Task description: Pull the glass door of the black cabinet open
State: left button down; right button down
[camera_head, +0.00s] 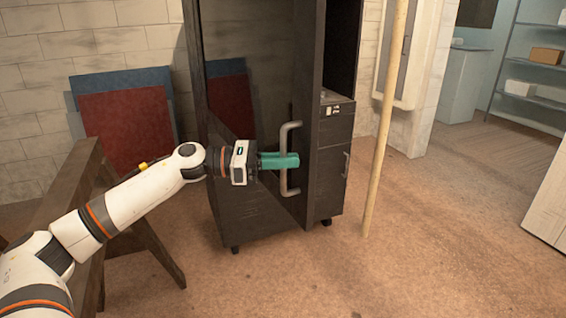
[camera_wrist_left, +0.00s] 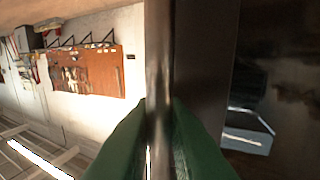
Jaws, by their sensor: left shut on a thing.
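The black cabinet (camera_head: 334,130) stands in the middle of the head view, with a dark opening at its upper right and drawers below. Its glass door (camera_head: 245,45) has a dark frame and stands partly open, its handle edge out in front of the cabinet body. A grey vertical bar handle (camera_head: 291,135) is on the door frame. My left gripper (camera_head: 290,161) has teal fingers shut on the handle. In the left wrist view the green fingers (camera_wrist_left: 158,115) close around the metal bar (camera_wrist_left: 159,60). My right gripper is not in view.
A wooden trestle (camera_head: 150,240) stands at the left, beside my left arm. Red and blue boards (camera_head: 125,120) lean on the brick wall. A pale pole (camera_head: 384,120) stands just right of the cabinet. The floor (camera_head: 400,270) in front and to the right is clear.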

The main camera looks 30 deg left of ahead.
pick_arm(q)
jog(key=shift+w+r, duration=0.1)
jog(key=shift+r, duration=0.05)
jog(key=c, duration=1.8)
grip_release()
jog(key=shift+a, duration=0.15)
jog(key=shift+s+a+f+b, duration=0.2)
jog(key=shift+s+f+b, duration=0.05)
jog(key=shift+f+b, duration=0.1)
jog(key=b+v, duration=0.6)
jog(key=v, duration=0.5)
jog(key=shift+s+r, duration=0.15)
jog(key=shift+r, duration=0.15)
jog(key=shift+a, duration=0.15)
